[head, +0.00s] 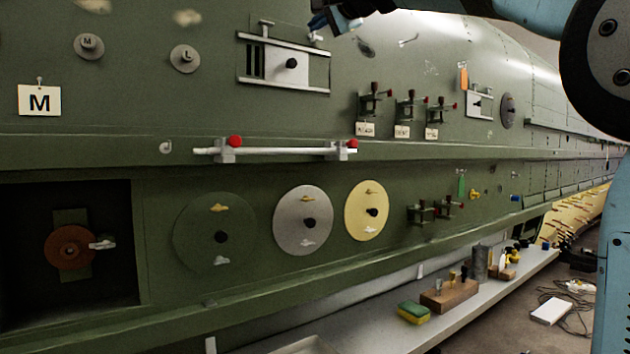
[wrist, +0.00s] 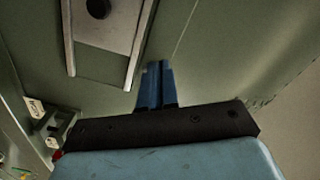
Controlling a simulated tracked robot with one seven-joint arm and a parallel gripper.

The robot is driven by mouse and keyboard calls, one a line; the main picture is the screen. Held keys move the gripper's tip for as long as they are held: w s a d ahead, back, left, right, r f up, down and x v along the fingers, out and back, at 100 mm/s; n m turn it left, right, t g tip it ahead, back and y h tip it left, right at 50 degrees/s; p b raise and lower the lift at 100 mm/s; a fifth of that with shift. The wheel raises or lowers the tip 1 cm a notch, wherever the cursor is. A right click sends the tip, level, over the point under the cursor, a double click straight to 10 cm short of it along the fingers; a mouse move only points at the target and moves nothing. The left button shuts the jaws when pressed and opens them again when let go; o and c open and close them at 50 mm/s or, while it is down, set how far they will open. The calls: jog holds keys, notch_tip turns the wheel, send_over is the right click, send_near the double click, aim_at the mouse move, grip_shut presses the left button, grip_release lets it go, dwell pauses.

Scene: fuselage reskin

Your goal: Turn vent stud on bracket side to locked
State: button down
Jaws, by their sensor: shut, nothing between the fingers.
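The vent (head: 311,70) is a pale sliding plate between two rails on the green fuselage side, with a black knob (head: 291,63) and a dark slotted opening at its left. A small pale stud (head: 266,27) stands above its left part. Another small pale stud (head: 315,37) shows at its upper right, on the side toward the brackets, partly covered by my gripper. My gripper (head: 320,22) is at that right stud; I cannot tell if it touches. In the wrist view the blue fingers (wrist: 157,85) are together and empty beside the vent rail (wrist: 141,45); no stud is discernible there.
Several red-knobbed brackets (head: 372,100) with tags stick out right of the vent. A white bar (head: 285,151) with red knobs runs below. Round discs (head: 302,220) sit lower, above a shelf (head: 380,326) with blocks and a sponge. My arm covers the upper right.

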aim_at(308, 48)
jog(key=shift+v, duration=0.8)
jog(key=shift+w+a+f+n, duration=0.15)
jog(key=shift+w+f+n, duration=0.35)
jog(key=shift+w+n, duration=0.55)
jog(key=shift+w+a+f+n, duration=0.15)
jog(key=shift+w+f+n, duration=0.4)
jog(key=shift+w+n, duration=0.55)
jog(key=shift+w+a+f+n, duration=0.15)
jog(key=shift+w+f+n, duration=0.35)
jog(key=shift+w+n, duration=0.55)
jog(key=shift+r, duration=0.25)
jog(key=shift+s+a+r, duration=0.2)
jog(key=shift+a, duration=0.15)
jog(key=shift+s+a+r, duration=0.3)
jog(key=shift+a+r, duration=0.05)
jog(key=shift+a, duration=0.15)
jog(key=shift+s+a+f, duration=0.1)
jog(key=shift+a, duration=0.1)
